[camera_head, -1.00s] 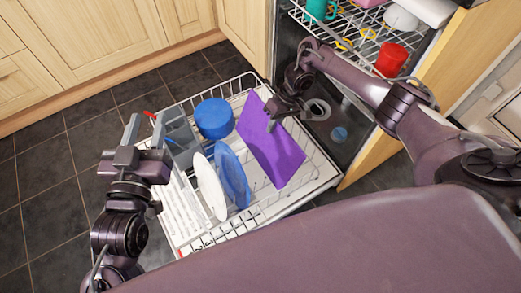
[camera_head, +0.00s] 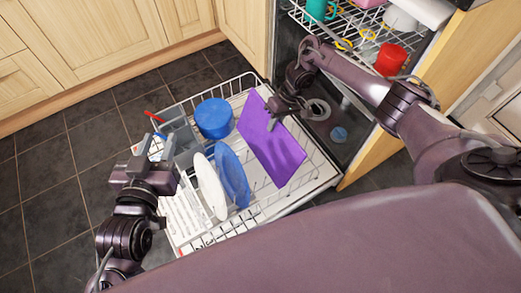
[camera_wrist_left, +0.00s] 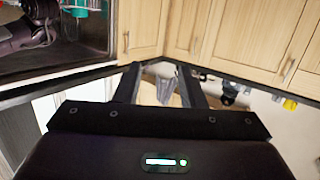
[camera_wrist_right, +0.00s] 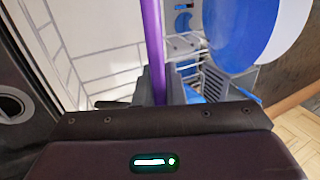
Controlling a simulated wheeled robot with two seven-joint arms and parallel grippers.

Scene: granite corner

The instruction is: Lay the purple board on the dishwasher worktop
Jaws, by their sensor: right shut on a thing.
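The purple board (camera_head: 272,142) stands tilted in the lower rack (camera_head: 262,208) of the open dishwasher. My right gripper (camera_head: 274,118) is at the board's upper edge; in the right wrist view the board (camera_wrist_right: 153,40) runs edge-on between the fingers (camera_wrist_right: 157,88), which are shut on it. My left gripper (camera_head: 152,150) is at the rack's left side, empty; the left wrist view shows its two fingers (camera_wrist_left: 160,88) spread apart. The dishwasher worktop is not visible in these views.
In the lower rack are a blue bowl (camera_head: 214,118), a white plate (camera_head: 210,186), a blue plate (camera_head: 232,175) and a grey cutlery basket (camera_head: 180,140). The upper rack holds a red cup (camera_head: 391,60) and a green cup (camera_head: 320,9). Dark floor tiles (camera_head: 50,180) are clear at left.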

